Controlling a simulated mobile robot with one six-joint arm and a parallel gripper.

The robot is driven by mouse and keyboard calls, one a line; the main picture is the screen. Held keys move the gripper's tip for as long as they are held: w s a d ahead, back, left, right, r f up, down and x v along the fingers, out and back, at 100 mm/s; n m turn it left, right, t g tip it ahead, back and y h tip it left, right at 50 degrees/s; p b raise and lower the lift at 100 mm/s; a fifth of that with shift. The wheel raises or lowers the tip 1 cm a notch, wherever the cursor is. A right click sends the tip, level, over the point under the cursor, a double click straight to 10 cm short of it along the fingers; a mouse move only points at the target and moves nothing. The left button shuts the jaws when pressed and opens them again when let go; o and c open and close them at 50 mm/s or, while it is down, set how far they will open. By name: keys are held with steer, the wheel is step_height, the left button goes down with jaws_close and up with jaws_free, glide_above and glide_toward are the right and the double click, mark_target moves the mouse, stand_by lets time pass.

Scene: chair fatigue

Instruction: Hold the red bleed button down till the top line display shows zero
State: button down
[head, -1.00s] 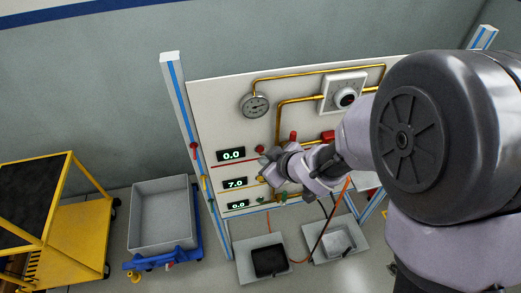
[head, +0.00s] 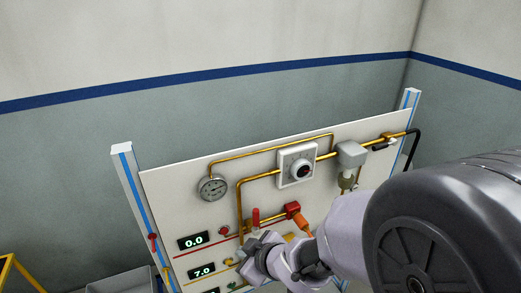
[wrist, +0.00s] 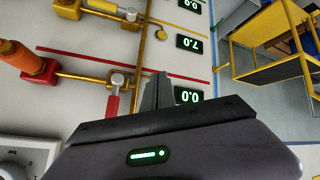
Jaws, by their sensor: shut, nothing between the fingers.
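The red bleed button (head: 224,230) is on the white panel, right of the top line display (head: 195,241), which reads 0.0. The display also shows upside down in the wrist view (wrist: 188,95). My gripper (head: 244,247) is shut and empty, in front of the panel, just right of and below the button in the head view. In the wrist view its fingertips (wrist: 159,78) point at the panel beside the display and the button is not seen. I cannot tell whether they touch anything.
The middle display (head: 202,271) reads 7.0. A red-handled valve (head: 256,217) and a red fitting (head: 292,209) with an orange hose are close to my gripper. A gauge (head: 213,188) and a dial (head: 297,165) are above. A yellow cart (wrist: 265,50) stands off to the side.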

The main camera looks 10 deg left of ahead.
steer(key=s+d+r+m+h, duration=0.1)
steer(key=d+r+m+h, duration=0.1)
steer(key=d+r+m, duration=0.35)
steer(key=s+d+r+m+t+h, duration=0.1)
steer(key=s+d+r+m+h, duration=0.1)
steer(key=d, duration=0.6)
steer(key=s+d+r+m+h, duration=0.1)
steer(key=d+r+m+h, duration=0.1)
steer(key=d+r+m, duration=0.3)
steer(key=s+d+m+g+y+b, duration=0.1)
steer(key=s+m, duration=0.4)
steer(key=s, duration=0.8)
steer(key=shift+d+r+g, duration=0.15)
steer(key=shift+r+g, duration=0.25)
